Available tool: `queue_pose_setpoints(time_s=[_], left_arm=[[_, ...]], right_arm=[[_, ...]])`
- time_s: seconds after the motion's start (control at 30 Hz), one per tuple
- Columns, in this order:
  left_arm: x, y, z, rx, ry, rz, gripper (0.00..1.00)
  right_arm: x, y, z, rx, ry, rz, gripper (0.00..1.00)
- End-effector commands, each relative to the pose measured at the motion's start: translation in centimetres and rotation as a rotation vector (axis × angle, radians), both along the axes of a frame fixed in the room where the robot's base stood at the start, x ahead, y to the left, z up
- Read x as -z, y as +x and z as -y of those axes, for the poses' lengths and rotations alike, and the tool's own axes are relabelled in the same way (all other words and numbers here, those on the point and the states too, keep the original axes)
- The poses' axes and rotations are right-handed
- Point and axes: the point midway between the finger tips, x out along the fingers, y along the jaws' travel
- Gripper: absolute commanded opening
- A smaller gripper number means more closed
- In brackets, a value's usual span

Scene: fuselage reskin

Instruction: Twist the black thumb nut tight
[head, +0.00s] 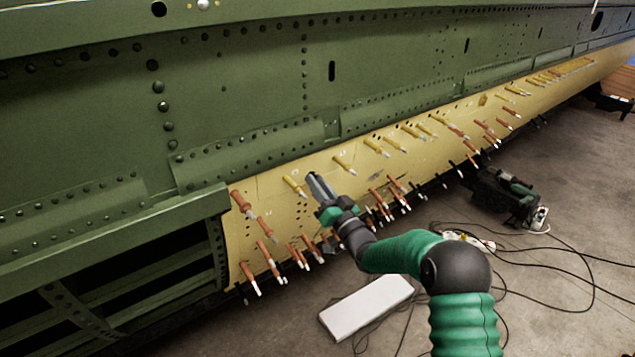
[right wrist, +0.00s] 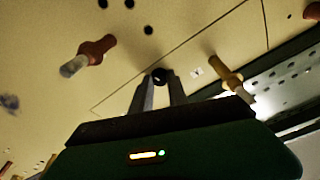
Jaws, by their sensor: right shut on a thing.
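The black thumb nut (right wrist: 160,75) shows in the right wrist view as a small dark round shape at the tan skin panel, between the tips of my right gripper's fingers. My right gripper (right wrist: 159,84) is shut on it, with one finger on each side. In the head view my right gripper (head: 314,180) reaches up to the yellow-tan panel (head: 265,188), and the nut cannot be made out there. My left gripper is in neither view.
A copper-coloured fastener (right wrist: 97,48) and a yellow one (right wrist: 228,75) stick out on either side of the gripper. Several more line the panel below the green fuselage (head: 250,80). A white box (head: 366,306) and black cables (head: 560,262) lie on the floor.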

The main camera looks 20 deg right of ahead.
Motion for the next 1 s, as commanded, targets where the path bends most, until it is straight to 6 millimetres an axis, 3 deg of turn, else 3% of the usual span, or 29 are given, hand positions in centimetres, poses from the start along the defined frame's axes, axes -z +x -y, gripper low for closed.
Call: queue_pose_setpoints(time_s=[0.4, 0.9, 0.93, 1.0], left_arm=[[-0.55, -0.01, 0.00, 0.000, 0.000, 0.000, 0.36], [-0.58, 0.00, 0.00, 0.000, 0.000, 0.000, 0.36], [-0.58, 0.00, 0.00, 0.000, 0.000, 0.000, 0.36], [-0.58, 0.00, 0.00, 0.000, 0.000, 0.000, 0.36]], right_arm=[[0.51, -0.07, -0.04, -0.022, 0.164, -0.071, 0.00], [0.51, -0.06, -0.02, -0.025, 0.181, -0.077, 0.00], [0.50, -0.06, -0.02, -0.025, 0.181, -0.077, 0.21], [0.45, -0.06, -0.01, -0.024, 0.180, -0.076, 0.30]])
